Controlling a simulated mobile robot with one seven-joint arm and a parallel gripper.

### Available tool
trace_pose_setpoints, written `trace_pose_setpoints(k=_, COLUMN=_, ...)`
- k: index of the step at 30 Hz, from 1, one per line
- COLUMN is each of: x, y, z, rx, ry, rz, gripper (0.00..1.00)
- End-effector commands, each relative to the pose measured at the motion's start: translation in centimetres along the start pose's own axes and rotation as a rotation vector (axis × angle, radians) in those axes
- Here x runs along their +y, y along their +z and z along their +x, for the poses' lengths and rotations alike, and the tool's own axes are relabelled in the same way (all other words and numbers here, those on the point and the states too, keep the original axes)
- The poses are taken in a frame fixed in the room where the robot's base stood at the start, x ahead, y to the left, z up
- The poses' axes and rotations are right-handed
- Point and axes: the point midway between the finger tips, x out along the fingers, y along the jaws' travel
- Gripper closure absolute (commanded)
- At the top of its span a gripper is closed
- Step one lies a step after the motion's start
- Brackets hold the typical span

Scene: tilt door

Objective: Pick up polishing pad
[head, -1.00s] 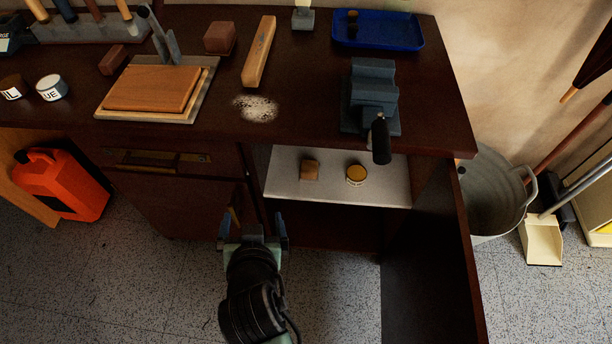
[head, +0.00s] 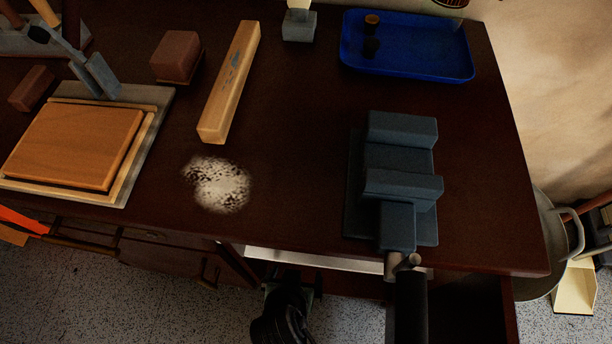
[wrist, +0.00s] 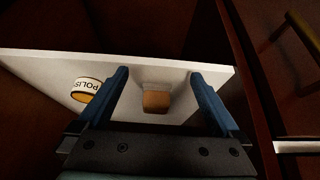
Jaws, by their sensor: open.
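The polishing pad (wrist: 156,98) appears to be the small block with a tan-brown face and a greyish side on the white shelf. In the wrist view it lies between my two blue fingers, with room on both sides. My gripper (wrist: 160,76) is open and empty, pointed at the shelf, and apart from the pad as far as I can tell. In the head view my wrist (head: 285,312) is low at the cabinet front. The pad and my fingertips are hidden there under the bench top.
A polish tin (wrist: 87,90) stands left of the pad on the white shelf (wrist: 40,62). The bench top (head: 300,150) overhangs, with a vise (head: 400,185) at its front edge. A cabinet side or door panel (wrist: 238,70) is close on the right.

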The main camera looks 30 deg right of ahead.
Motion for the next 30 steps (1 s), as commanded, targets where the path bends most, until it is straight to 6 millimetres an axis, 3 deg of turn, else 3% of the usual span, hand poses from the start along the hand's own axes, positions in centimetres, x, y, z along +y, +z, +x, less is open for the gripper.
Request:
trace_pose_setpoints(k=9, x=0.0, y=-4.6, z=2.8, rx=0.004, ry=0.0, rz=0.003, gripper=0.0)
trace_pose_setpoints(k=19, x=0.0, y=-6.8, z=4.0, rx=0.003, ry=0.0, rz=0.002, gripper=0.0)
trace_pose_setpoints(k=27, x=0.0, y=-10.2, z=6.0, rx=0.004, ry=0.0, rz=0.003, gripper=0.0)
trace_pose_setpoints(k=30, x=0.0, y=-10.0, z=6.9, rx=0.001, ry=0.0, rz=0.001, gripper=0.0)
